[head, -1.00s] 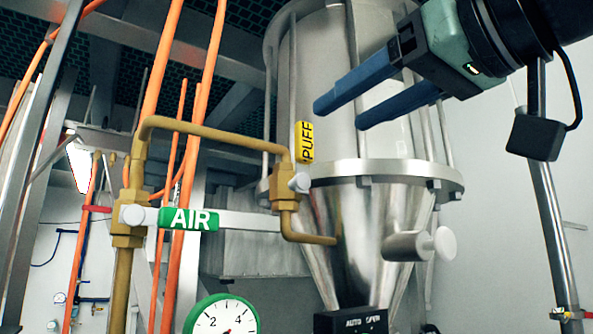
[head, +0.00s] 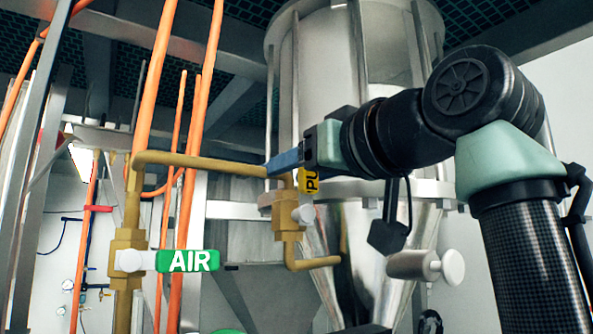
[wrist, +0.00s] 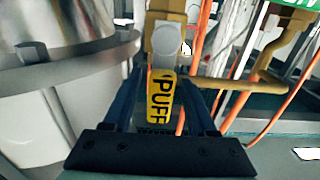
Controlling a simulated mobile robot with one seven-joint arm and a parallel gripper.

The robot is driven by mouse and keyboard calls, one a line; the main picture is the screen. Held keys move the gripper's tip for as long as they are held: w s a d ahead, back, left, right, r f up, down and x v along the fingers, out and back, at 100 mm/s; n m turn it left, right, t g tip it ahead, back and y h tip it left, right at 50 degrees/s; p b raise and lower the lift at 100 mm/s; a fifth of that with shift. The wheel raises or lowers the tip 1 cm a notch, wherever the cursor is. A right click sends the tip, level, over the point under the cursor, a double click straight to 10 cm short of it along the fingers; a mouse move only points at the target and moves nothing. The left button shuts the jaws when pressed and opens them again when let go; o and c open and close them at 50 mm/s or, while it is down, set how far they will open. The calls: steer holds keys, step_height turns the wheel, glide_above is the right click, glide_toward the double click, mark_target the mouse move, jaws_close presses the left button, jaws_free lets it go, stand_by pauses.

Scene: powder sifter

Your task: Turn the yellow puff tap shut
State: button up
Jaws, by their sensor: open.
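The yellow puff tap handle (head: 308,182) stands upright on its brass valve (head: 287,222), in line with the pipe there. In the head view my gripper (head: 276,162) covers part of the handle, and only some of its lettering shows. In the wrist view the yellow handle (wrist: 161,97) lies between the two blue fingers of my gripper (wrist: 161,85), one on each side. The fingers are apart, and I see a gap beside the handle; whether either finger touches it I cannot tell.
A green AIR tap handle (head: 188,261) lies level on the left brass pipe. The steel sifter vessel (head: 335,75) stands close behind my gripper. A capped side port (head: 410,265) sticks out below my arm. Orange pipes (head: 190,150) run up at the left.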

steer(key=shift+c, duration=0.3)
jaws_close()
steer(key=shift+s, duration=0.1)
stand_by(1.0)
